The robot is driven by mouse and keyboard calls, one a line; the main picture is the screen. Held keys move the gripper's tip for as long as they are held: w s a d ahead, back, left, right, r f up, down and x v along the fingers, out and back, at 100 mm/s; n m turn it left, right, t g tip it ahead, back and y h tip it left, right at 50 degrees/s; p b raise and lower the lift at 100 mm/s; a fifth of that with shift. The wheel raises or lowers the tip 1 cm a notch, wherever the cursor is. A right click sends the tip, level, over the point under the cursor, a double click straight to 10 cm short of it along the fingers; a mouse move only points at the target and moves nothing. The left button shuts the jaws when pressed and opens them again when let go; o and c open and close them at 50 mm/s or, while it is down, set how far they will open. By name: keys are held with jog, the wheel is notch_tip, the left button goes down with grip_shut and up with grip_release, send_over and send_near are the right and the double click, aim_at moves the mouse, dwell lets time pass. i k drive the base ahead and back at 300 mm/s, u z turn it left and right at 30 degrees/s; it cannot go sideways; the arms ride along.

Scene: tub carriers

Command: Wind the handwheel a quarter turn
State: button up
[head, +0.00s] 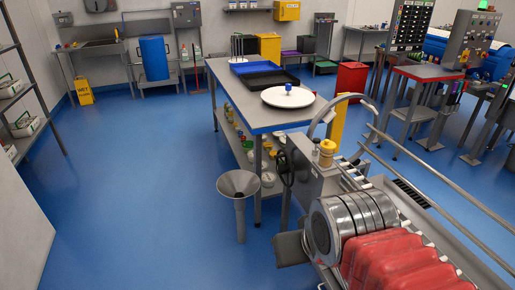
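A dark handwheel (286,168) is on the left side of a grey metal machine (318,178), right of the picture's middle. I see it at a steep angle, as a narrow dark ring. Its spokes and any handle are too small to make out. A yellow knob-like part (326,152) stands on top of the machine close to the wheel. My gripper is not in view, so nothing of mine shows at the wheel.
A grey funnel on a post (239,184) stands just left of the wheel. Behind is a steel table (221,74) with blue and black trays and a white disc (288,97). Metal rings (352,215) and red blocks (397,262) fill the lower right. Blue floor (130,190) is clear at left.

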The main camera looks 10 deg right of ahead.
aim_at(286, 167)
jog(key=u, duration=0.4)
jog(key=i, duration=1.7)
jog(key=z, duration=0.2)
